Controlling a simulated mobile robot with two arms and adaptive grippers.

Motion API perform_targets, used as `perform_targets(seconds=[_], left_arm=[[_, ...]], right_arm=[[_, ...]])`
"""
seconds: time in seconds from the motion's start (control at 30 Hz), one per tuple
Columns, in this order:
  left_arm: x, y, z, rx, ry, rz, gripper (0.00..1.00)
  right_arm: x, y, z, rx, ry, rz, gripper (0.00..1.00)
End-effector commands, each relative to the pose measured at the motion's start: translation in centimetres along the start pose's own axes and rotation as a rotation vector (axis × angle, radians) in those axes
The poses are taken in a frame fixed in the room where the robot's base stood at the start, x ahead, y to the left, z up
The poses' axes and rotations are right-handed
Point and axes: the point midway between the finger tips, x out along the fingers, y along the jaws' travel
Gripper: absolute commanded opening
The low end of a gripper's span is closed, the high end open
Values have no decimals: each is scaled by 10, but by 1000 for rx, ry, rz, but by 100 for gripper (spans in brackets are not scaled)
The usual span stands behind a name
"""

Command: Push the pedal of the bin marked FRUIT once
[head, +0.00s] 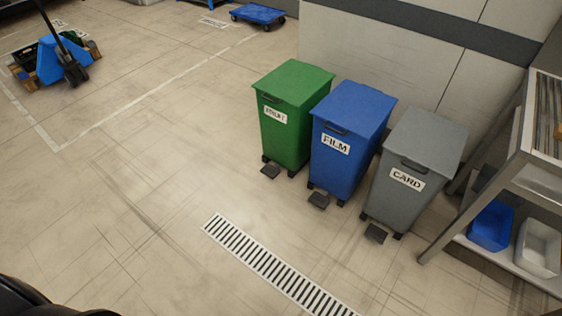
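The green bin (292,116) stands against the wall, left of the other bins, with a white label (275,115) that reads FRUIT. Its lid is shut. Its dark pedal (270,171) sticks out near the floor at its front. The blue bin (346,140) marked FILM and the grey bin (409,171) marked CARD stand to its right, both with lids shut and each with a dark pedal at its foot. Neither of my grippers is in view.
A metal shelf (501,150) with a blue tray (491,226) and a white tray (538,249) stands at the right. A floor drain grate (278,269) lies in front of the bins. A pallet jack (62,58) and a blue dolly (258,15) are farther back. The floor left of the bins is clear.

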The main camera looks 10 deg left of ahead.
Motion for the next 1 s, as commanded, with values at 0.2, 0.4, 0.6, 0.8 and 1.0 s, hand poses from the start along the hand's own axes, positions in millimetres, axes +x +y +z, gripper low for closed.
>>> perform_targets(seconds=[0.2,0.4,0.6,0.8,1.0], left_arm=[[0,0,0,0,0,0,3],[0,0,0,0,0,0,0],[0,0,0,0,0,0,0],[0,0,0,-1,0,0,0],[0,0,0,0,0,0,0]], right_arm=[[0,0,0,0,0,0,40],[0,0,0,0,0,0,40],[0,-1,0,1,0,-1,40],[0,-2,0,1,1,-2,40],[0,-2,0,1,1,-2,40]])
